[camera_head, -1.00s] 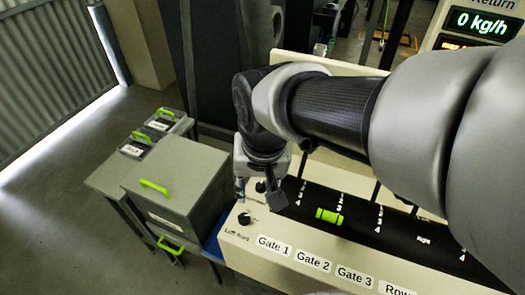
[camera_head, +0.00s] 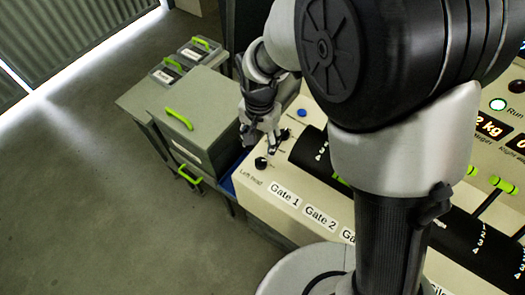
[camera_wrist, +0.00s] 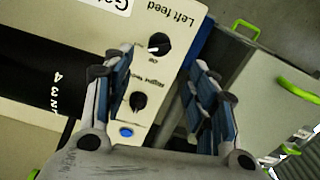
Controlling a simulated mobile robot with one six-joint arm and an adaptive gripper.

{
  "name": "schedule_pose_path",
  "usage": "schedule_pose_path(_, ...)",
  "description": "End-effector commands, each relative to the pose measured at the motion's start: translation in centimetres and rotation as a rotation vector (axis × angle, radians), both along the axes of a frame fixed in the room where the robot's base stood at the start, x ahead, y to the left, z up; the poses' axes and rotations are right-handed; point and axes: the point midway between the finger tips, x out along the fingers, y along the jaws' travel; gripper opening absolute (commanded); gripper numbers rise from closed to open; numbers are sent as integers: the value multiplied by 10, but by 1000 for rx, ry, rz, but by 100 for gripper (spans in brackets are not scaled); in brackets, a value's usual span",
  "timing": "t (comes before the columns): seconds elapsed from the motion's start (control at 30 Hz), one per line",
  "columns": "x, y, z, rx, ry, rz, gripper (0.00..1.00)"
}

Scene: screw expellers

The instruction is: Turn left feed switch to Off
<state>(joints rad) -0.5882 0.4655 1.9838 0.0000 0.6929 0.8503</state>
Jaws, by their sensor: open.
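The left feed switch (camera_wrist: 159,44) is a round black knob with a pale pointer mark, beside the printed words "Left feed" on the cream panel (camera_wrist: 187,15). I cannot read its setting surely. It also shows in the head view (camera_head: 261,163) at the panel's left end. My gripper (camera_head: 262,143) is open above that end, pointing down. In the wrist view its two fingers (camera_wrist: 163,65) stand apart, with the left feed switch showing between and beyond them. They appear clear of it.
A second black knob (camera_wrist: 138,101) and a blue button (camera_wrist: 126,132) sit close by on the panel. A grey box with a green handle (camera_head: 180,118) stands left of the panel. The floor at left is clear.

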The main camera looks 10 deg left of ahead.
Motion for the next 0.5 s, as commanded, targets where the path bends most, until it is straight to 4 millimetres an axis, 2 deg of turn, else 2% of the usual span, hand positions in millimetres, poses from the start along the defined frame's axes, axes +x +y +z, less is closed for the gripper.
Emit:
schedule_pose_path(0.03, -1, -1, -16, -2, 4, 0, 53)
schedule_pose_path(0.2, -1, -1, -53, -3, 4, 0, 53)
schedule_pose_path(0.4, -1, -1, -87, -1, 2, 0, 53)
schedule_pose_path(0.5, 0, 0, -97, -1, 1, 0, 53)
